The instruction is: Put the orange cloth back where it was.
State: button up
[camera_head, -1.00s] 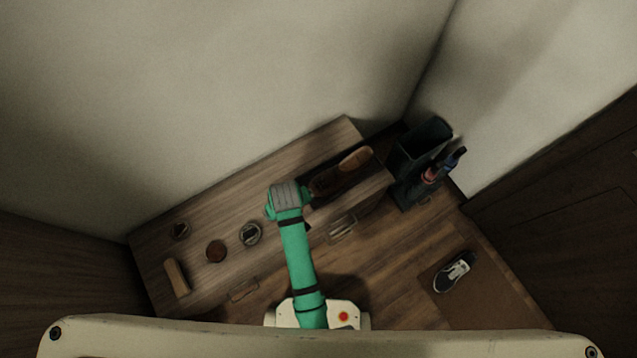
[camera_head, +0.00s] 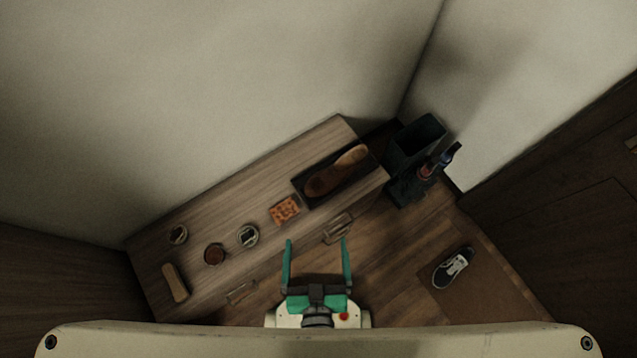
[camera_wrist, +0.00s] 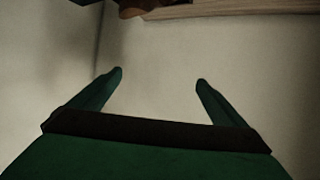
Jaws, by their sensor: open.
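The orange cloth (camera_head: 285,210) lies flat as a small patterned square on the wooden cabinet top (camera_head: 218,198), just left of a dark tray (camera_head: 301,186). A brown shoe-shaped thing (camera_head: 336,172) lies in that tray. My gripper (camera_head: 316,241) is open and empty, in front of the cabinet's front edge and apart from the cloth. In the wrist view the two green fingers (camera_wrist: 158,82) are spread with nothing between them, facing pale wall. The cloth does not show in the wrist view.
Round tins (camera_head: 248,236) and a brush-like block (camera_head: 175,282) stand on the cabinet's left part. A dark bin (camera_head: 417,140) and bottles (camera_head: 441,160) are at right. A sneaker (camera_head: 453,268) rests on a floor mat (camera_head: 490,300). Walls enclose the corner.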

notch_tip(320, 180, up, 6)
jog(key=s+t, duration=0.1)
jog(key=s, duration=0.1)
jog(key=shift+d+m+t, duration=0.3)
jog(key=shift+d, duration=0.05)
jog(key=shift+s, duration=0.1)
